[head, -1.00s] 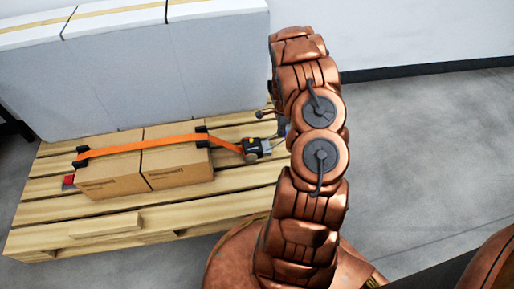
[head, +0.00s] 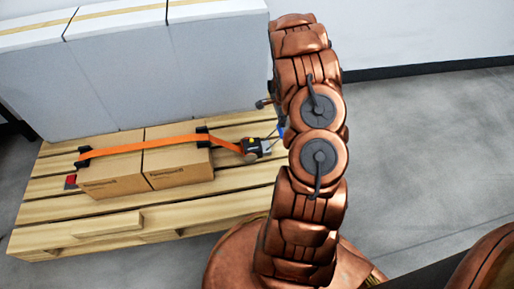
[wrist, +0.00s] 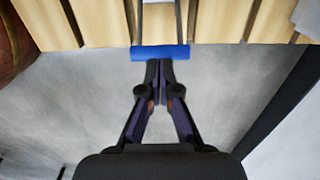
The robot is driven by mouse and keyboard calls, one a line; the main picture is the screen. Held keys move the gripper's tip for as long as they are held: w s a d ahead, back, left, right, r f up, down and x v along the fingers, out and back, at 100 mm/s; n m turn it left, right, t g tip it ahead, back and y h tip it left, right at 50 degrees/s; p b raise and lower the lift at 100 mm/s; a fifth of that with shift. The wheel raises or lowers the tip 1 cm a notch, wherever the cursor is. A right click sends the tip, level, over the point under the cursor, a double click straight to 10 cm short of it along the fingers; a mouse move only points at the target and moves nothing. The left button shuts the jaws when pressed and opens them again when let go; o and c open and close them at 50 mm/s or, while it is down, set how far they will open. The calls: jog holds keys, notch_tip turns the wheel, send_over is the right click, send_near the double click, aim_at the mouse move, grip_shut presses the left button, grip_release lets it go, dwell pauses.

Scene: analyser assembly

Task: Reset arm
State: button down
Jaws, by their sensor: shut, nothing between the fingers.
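My copper-coloured arm stands folded upright at the right of the pallet in the head view, and it hides most of my gripper there. In the wrist view my gripper (wrist: 160,66) is shut and empty, its dark fingertips together. The tips appear just in front of a blue bar-like piece (wrist: 160,52) at the pallet's edge. I cannot tell whether they touch it. A small bit of blue also shows beside my arm in the head view (head: 281,131).
A wooden pallet (head: 75,217) carries two cardboard boxes (head: 178,166) under an orange strap (head: 140,146) with a dark buckle device (head: 257,147). Tall white-grey boxes (head: 120,80) stand behind. The grey floor (head: 430,150) at the right is clear.

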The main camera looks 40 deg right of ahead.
dwell(0.3)
jog(key=s+a+r+n+p, duration=0.1)
jog(key=a+r+n+p, duration=0.2)
jog(key=a+r+p, duration=0.7)
jog(key=s+a+r+n+p, duration=0.1)
jog(key=a+r+n, duration=0.25)
jog(key=r, duration=1.25)
jog(key=s+a+r+n+p, duration=0.25)
jog(key=a+r+p, duration=0.35)
jog(key=r, duration=0.7)
jog(key=s+a+r+n+p, duration=0.5)
jog(key=s+a+r+p, duration=0.1)
jog(key=r, duration=0.3)
jog(key=s+a+r+n+g+p, duration=0.1)
jog(key=s+a+r+n+p, duration=0.4)
jog(key=s+r, duration=0.4)
jog(key=s+a+r+n+p, duration=0.4)
jog(key=s+a+r+p, duration=0.3)
jog(key=r, duration=0.3)
jog(key=shift+s+a+r+n+g+p, duration=0.2)
jog(key=shift+a+n+g+p, duration=0.2)
jog(key=shift+a+p, duration=0.2)
jog(key=shift+s+d, duration=0.1)
